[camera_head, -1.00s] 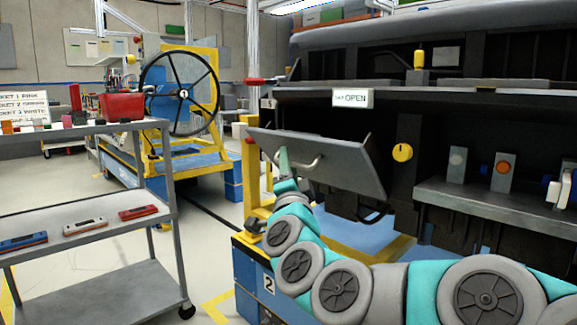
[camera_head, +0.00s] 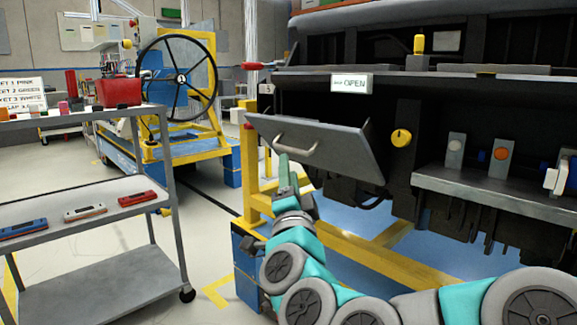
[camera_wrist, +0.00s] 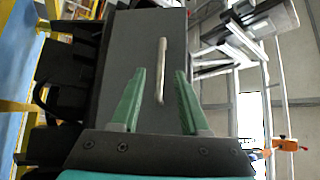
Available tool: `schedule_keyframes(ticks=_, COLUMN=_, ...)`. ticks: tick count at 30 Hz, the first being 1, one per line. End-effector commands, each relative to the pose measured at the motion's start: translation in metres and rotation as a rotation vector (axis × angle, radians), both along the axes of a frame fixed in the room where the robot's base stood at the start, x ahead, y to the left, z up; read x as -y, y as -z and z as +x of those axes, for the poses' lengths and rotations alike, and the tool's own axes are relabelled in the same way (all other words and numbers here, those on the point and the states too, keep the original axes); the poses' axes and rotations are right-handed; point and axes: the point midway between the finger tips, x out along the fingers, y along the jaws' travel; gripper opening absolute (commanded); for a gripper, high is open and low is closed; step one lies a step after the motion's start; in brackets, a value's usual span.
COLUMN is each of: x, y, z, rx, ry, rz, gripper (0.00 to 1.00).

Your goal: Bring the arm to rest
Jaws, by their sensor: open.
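My gripper (camera_head: 284,166) is at the lower left of the grey drop-down panel (camera_head: 340,150), with its green fingers pointing up toward it. The panel hangs tilted outward from the dashboard and has a pale bar handle (camera_head: 297,147). In the wrist view my gripper (camera_wrist: 159,80) is open, its fingers apart with nothing pinched. The handle (camera_wrist: 161,70) lies in line with the gap between them, in front of the panel (camera_wrist: 130,50). I cannot tell whether the fingers touch the handle. My teal and grey arm runs along the bottom right.
The dashboard module (camera_head: 400,100) with an OPEN sign (camera_head: 351,84) fills the right. A yellow knob (camera_head: 401,138) sits right of the panel. A grey cart (camera_head: 100,210) with several tools stands left. A yellow frame (camera_head: 258,180) is beside my arm. Floor between is clear.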

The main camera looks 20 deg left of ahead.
Motion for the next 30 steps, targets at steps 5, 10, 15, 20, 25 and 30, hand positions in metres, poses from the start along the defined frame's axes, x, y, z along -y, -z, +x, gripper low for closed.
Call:
schedule_keyframes(ticks=5, x=0.0, y=0.0, z=0.0, rx=0.0, ry=0.001, rz=0.0, gripper=0.45)
schedule_keyframes(ticks=10, x=0.0, y=0.0, z=0.0, rx=0.0, ry=0.001, rz=0.0, gripper=0.45)
schedule_keyframes(ticks=15, x=0.001, y=-0.001, z=0.0, rx=0.0, ry=-0.006, rz=-0.015, gripper=0.45)
schedule_keyframes(ticks=20, x=0.0, y=-0.002, z=-0.003, rx=-0.007, ry=-0.068, rz=-0.14, gripper=0.45)
schedule_keyframes(ticks=25, x=0.008, y=0.018, z=-0.012, rx=-0.048, ry=-0.164, rz=-0.386, gripper=0.45)
schedule_keyframes(ticks=30, x=0.035, y=0.06, z=-0.025, rx=-0.136, ry=-0.247, rz=-0.655, gripper=0.45)
